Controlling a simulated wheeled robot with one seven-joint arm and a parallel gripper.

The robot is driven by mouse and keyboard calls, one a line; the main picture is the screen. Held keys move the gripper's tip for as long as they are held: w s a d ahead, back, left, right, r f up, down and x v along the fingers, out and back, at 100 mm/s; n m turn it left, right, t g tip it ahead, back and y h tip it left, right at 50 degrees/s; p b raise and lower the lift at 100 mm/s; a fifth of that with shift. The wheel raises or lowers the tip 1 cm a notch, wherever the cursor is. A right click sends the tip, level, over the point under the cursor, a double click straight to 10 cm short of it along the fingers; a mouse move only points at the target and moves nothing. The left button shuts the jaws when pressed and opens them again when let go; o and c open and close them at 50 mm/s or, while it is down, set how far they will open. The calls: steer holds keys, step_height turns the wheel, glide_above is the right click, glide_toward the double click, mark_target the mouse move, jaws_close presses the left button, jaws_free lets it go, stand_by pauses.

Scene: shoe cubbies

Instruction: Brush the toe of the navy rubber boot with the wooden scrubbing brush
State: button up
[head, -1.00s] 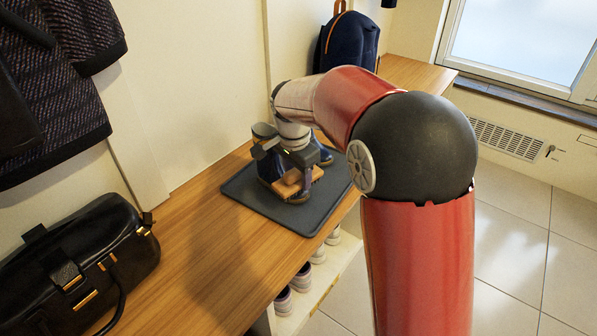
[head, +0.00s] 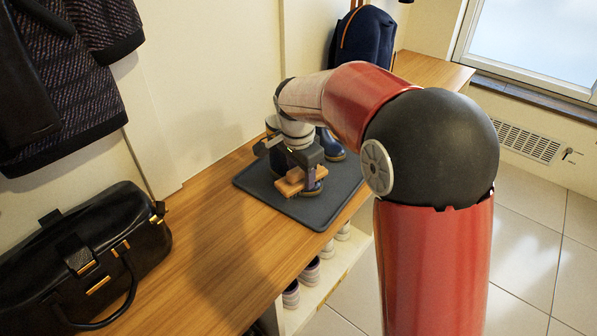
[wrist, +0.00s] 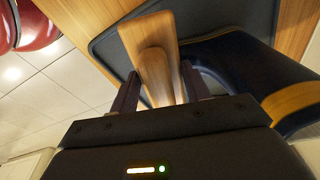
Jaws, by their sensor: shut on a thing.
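My gripper (head: 303,168) is shut on the wooden scrubbing brush (head: 299,183), its fingers on either side of the wood. The brush also fills the upper middle of the wrist view (wrist: 150,35). Navy rubber boots (head: 331,144) with tan soles stand on the dark mat (head: 327,214), partly hidden by my gripper and arm. A dark toe shows just under the brush's right end in the head view. I cannot tell if the brush touches it. In the wrist view a navy boot (wrist: 238,68) lies to the right of the brush.
The mat lies on a wooden bench (head: 205,225). A black handbag (head: 85,255) sits at the left of the bench and a navy backpack (head: 363,40) stands behind. Shoes (head: 309,271) are in cubbies below the front edge. The bench between bag and mat is clear.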

steer(key=shift+w+d, duration=0.35)
steer(key=shift+d, duration=0.05)
steer(key=shift+r, duration=0.1)
steer(key=r+p, duration=0.3)
steer(key=r, duration=0.1)
steer(key=r+p, duration=0.3)
steer(key=r, duration=0.1)
steer(key=shift+s+d, duration=0.2)
stand_by(0.4)
